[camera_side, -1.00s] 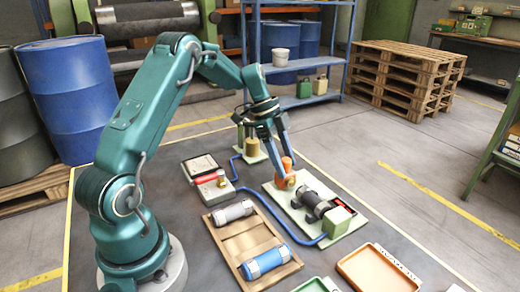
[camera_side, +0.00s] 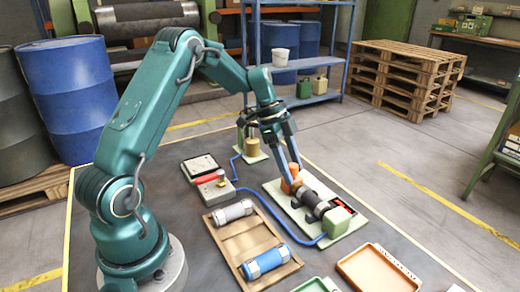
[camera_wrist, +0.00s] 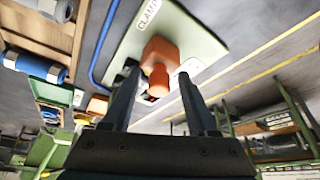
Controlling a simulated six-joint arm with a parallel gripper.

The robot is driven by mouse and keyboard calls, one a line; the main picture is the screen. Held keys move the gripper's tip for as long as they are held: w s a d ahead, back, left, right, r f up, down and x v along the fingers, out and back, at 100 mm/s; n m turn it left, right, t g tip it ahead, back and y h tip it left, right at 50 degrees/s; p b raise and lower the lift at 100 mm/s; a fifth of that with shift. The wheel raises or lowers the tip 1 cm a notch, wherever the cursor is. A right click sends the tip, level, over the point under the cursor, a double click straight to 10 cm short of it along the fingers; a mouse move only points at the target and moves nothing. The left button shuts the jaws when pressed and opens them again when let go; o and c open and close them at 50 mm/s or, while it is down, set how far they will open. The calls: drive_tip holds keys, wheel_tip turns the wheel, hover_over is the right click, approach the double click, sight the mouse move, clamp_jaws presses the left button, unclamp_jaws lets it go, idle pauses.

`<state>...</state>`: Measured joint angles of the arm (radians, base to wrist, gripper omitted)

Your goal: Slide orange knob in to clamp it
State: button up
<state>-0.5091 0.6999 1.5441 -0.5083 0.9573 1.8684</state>
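The orange knob (camera_side: 286,186) stands at the far left end of a pale green plate (camera_side: 330,241), partly hidden by my fingers in the side view. In the wrist view the knob (camera_wrist: 160,52) rises from the plate, which is marked "CLAMP" there (camera_wrist: 192,42). My gripper (camera_wrist: 158,73) is open, with one finger on each side of the knob. I cannot tell whether either finger touches it. A dark cylindrical part (camera_side: 314,203) lies on the plate, close to the knob. A green block (camera_side: 338,220) stands at the plate's near right end.
A wooden tray (camera_side: 238,237) with a grey and a blue cylinder lies left of the plate. A blue hose (camera_side: 272,212) runs between them. An orange tray (camera_side: 377,270) is at the front right. A grey box with a red part (camera_side: 212,185) sits behind the wooden tray.

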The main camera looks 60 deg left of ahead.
drive_tip(key=shift+s+a+f, duration=0.1)
drive_tip(key=shift+f, duration=0.25)
drive_tip(key=shift+r, duration=4.35)
